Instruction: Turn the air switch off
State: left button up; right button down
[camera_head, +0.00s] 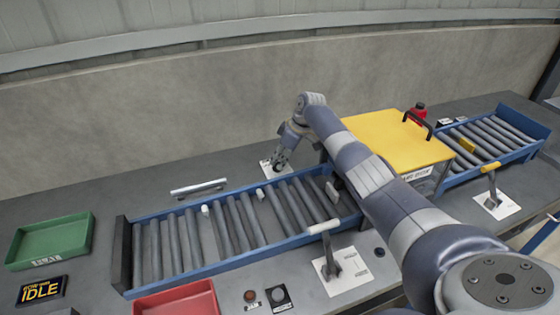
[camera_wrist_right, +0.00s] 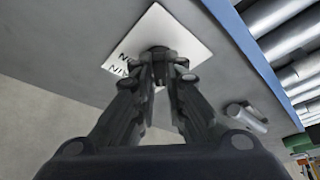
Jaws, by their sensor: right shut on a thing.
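The air switch (camera_wrist_right: 158,52) is a dark knob on a white plate (camera_wrist_right: 186,38) with partly hidden black lettering, in the right wrist view. My right gripper (camera_wrist_right: 161,78) is shut on the knob, with its fingertips close together and hiding most of it. In the head view my right arm reaches across the roller conveyor, and the right gripper (camera_head: 280,161) is over the white plate (camera_head: 266,166) behind the conveyor. The knob's setting cannot be read. My left gripper is not in view.
The blue-framed conveyor (camera_head: 200,268) carries small white pieces. A yellow-topped box (camera_head: 385,135) stands to its right. Two white-plated levers (camera_head: 335,265) (camera_head: 490,190), a green tray (camera_head: 50,240) and a red tray (camera_head: 180,303) stand around. A silver bar (camera_head: 198,187) lies left of the gripper.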

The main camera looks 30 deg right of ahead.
jog(key=c, duration=1.6)
grip_release()
jog(key=shift+c, duration=0.2)
notch_tip(320, 180, up, 10)
jog(key=shift+f, duration=0.1)
